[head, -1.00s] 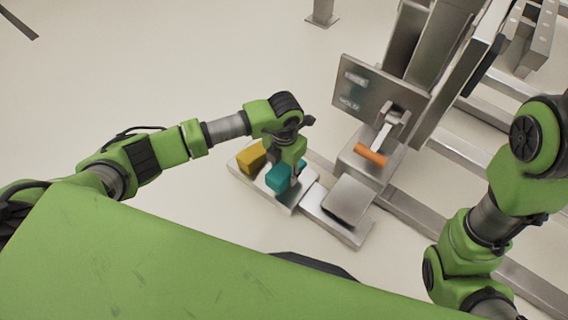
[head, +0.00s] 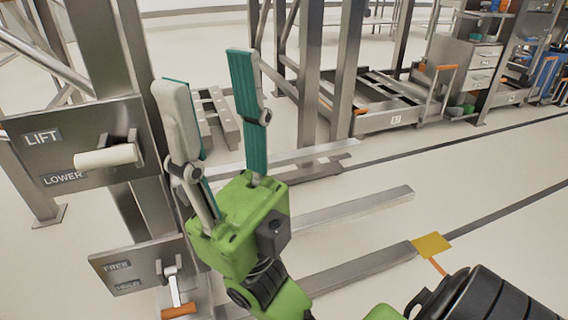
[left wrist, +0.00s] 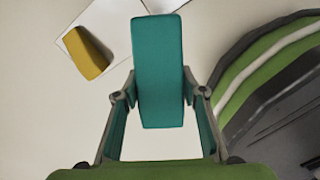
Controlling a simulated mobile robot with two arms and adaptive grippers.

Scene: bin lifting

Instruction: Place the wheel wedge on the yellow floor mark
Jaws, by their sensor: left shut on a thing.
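My left gripper (left wrist: 160,95) is shut on a teal wedge-shaped block (left wrist: 158,62), seen in the left wrist view; the left gripper is outside the head view. A yellow wedge-shaped block (left wrist: 87,53) lies on a pale tray at the upper left of the left wrist view. The yellow floor mark (head: 432,245) is a small square at the lower right of the head view, by the end of a metal floor rail. My right gripper (head: 207,70) is open and empty, fingers upward, left of the mark.
Lift/lower (head: 75,150) and free/hold (head: 140,266) panels with handles stand at the left. Metal posts and floor rails (head: 355,210) fill the middle. A cart (head: 390,118) and drawer cabinet (head: 478,70) stand at the back. Pale floor is clear right of the rails.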

